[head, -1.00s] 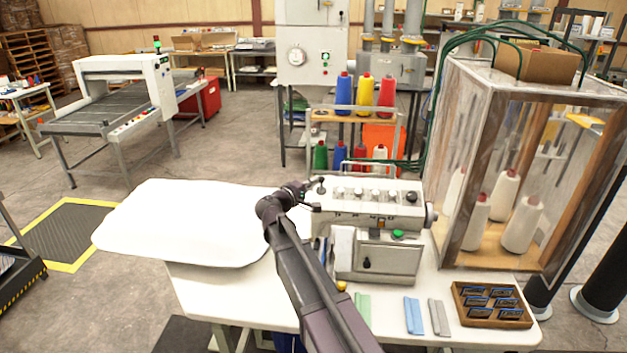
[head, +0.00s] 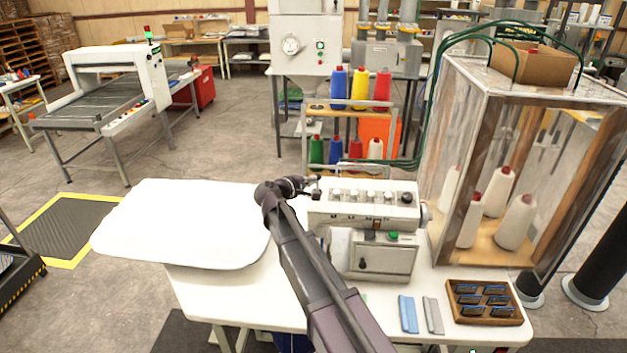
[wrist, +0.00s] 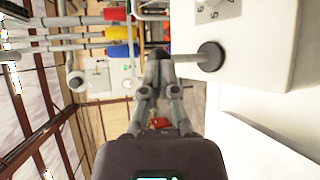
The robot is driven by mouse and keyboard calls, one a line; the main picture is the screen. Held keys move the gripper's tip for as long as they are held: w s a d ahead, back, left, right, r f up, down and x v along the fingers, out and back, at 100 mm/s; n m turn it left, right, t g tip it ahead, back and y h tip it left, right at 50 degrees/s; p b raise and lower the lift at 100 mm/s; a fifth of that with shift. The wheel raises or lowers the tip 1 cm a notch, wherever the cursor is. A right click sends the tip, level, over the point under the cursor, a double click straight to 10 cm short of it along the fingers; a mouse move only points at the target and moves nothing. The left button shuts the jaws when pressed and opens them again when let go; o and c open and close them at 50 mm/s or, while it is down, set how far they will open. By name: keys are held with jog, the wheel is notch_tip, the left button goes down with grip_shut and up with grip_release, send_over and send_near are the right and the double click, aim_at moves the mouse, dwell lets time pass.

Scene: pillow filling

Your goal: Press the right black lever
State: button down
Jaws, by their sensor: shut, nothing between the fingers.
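A white sewing machine (head: 362,215) stands on the white table. A round black knob (head: 408,198) sits at the right end of its top, and a small black lever (head: 363,262) is on its lower front. My gripper (head: 312,187) is at the machine's upper left corner, well left of both. In the wrist view my gripper (wrist: 160,60) is shut and empty. There, a grey rod ending in a dark round knob (wrist: 211,56) runs from beside the fingertips to the white machine body (wrist: 250,55). I cannot tell whether the fingertips touch the rod.
A white pillow (head: 180,223) lies left of the machine. Blue and grey strips (head: 408,314) and a wooden tray (head: 487,318) lie at the front right. A clear cabinet with thread cones (head: 460,140) stands to the right, and a spool rack (head: 350,122) behind.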

jog(key=shift+s+a+r+p, duration=0.3)
jog(key=shift+s+a+r, duration=0.05)
jog(key=shift+s+a, duration=0.15)
jog(key=r+p+v, duration=0.1)
jog(key=p+v, duration=0.3)
jog(key=v, duration=0.8)
jog(key=shift+d, duration=0.25)
jog(key=s+d+f+m+g+y+b, duration=0.4)
jog(key=s+d+f, duration=0.3)
jog(key=d+f, duration=0.4)
jog(key=s+d+f+m+g+y+b, duration=0.2)
jog(key=s+d+f+m+g+b, duration=0.4)
jog(key=d+f, duration=0.5)
jog(key=s+d+f+m+g+y+b, duration=0.1)
jog(key=s+f+y, duration=0.3)
jog(key=s, duration=0.4)
jog(key=shift+s+d+f+m+b, duration=0.25)
jog(key=shift+d+f+m+b, duration=0.05)
jog(key=shift+d+b, duration=0.5)
